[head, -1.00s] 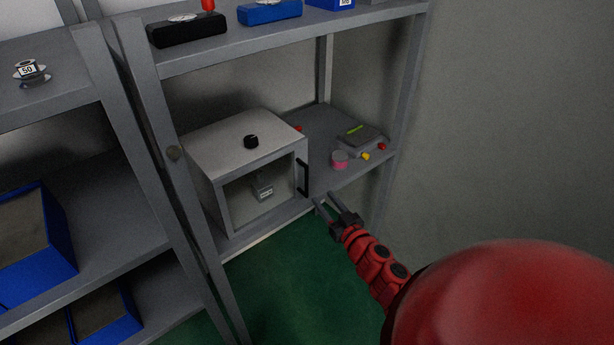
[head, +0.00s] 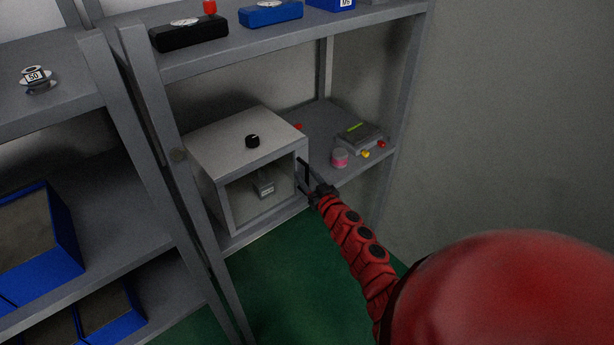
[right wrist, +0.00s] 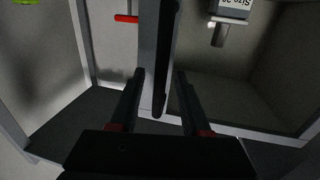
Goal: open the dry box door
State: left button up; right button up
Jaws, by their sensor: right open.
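The dry box (head: 240,140) is a pale grey box with a black knob on top, standing on the middle shelf. Its front door, a frame around a see-through window, looks closed. The black upright door handle (head: 303,168) is at the door's right edge; it also shows in the right wrist view (right wrist: 165,55). My right gripper (head: 304,183) is open at the handle. In the right wrist view its fingers (right wrist: 158,80) lie on either side of the handle's lower part, with gaps visible. Whether they touch it is unclear. My left gripper is out of view.
A small labelled grey object (head: 264,187) sits inside the box. Right of the box are a pink-banded jar (head: 339,158), a grey device (head: 360,136) and small red and yellow items. A shelf post (head: 176,155) stands left of the box. Green floor lies below.

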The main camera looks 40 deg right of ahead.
jog(key=shift+c, duration=0.2)
grip_shut()
dwell(1.1)
